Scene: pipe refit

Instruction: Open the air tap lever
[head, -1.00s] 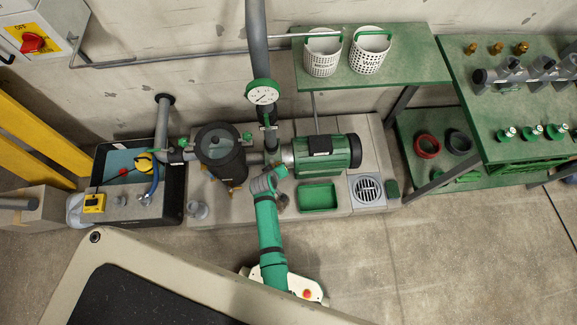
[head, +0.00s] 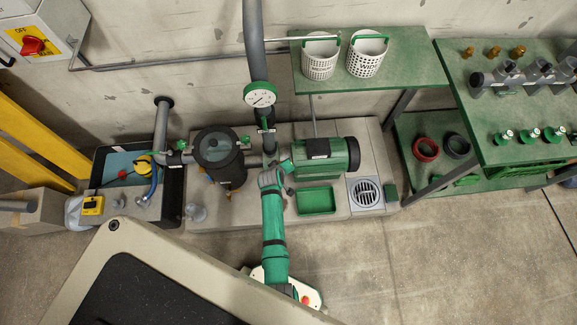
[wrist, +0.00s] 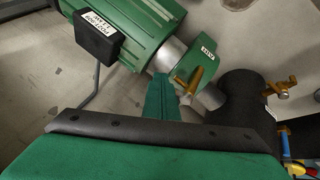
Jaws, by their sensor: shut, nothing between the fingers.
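The air tap is a small brass tap (wrist: 192,80) with a short brass lever, on the green pump casing in the wrist view. A small white label (wrist: 208,50) beside it seems to read AIR. My gripper (wrist: 171,86) is shut and empty, its green fingers just left of the brass lever. I cannot tell if they touch it. In the head view the green pump (head: 325,158) stands behind my arm, and its tap is too small to make out there.
A dark strainer pot (head: 218,148) stands left of the pump, with a second brass tap (wrist: 281,88) on the dark body in the wrist view. A vertical pipe with a gauge (head: 260,94) rises behind. A green tray (head: 316,200) and drain grate (head: 366,194) lie to the right.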

